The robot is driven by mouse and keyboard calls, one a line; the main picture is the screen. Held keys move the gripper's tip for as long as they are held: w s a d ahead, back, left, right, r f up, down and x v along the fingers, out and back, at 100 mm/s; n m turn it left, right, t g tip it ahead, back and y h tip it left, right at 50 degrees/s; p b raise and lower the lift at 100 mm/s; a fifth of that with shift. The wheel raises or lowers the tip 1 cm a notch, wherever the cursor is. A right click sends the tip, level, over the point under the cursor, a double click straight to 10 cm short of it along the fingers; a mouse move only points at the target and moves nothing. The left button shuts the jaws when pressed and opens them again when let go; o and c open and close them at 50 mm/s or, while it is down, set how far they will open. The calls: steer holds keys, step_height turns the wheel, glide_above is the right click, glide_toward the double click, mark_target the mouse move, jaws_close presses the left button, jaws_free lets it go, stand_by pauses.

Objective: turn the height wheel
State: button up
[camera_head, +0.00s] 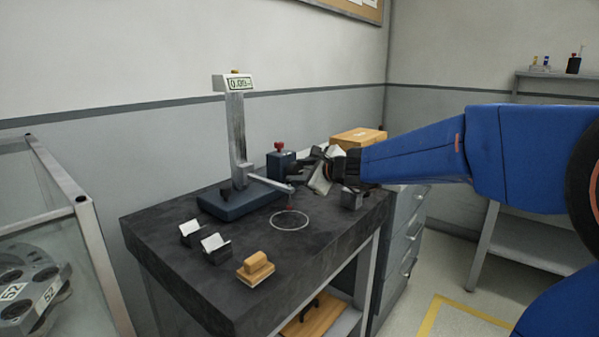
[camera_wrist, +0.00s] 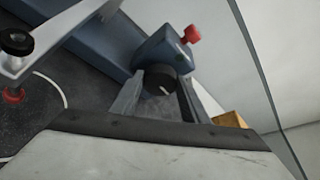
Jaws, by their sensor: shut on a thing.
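The height wheel is a dark round knob (camera_wrist: 158,77) on a blue housing (camera_wrist: 150,50) with a red knob (camera_wrist: 191,34) beside it. The housing also shows in the head view (camera_head: 279,167), where my gripper hides the wheel. My gripper (camera_head: 303,170) reaches in from the right at the back of the dark table. In the wrist view, its two fingers (camera_wrist: 160,86) stand on either side of the wheel, shut on it. The height gauge has a grey column (camera_head: 237,140), a blue base (camera_head: 235,200) and a display (camera_head: 239,83) with digits too small to read surely.
The gauge's arm (camera_head: 270,183) points over a pale ring (camera_head: 290,219) on the dark table (camera_head: 175,262). Two small V-shaped blocks (camera_head: 215,247) and a wooden block (camera_head: 255,267) lie at the front. A wooden box (camera_head: 357,138) is behind my gripper. A glass case (camera_head: 60,230) stands left.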

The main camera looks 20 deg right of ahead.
steer(key=o, duration=1.1)
steer(key=v, duration=1.7)
steer(key=shift+s+d, duration=0.15)
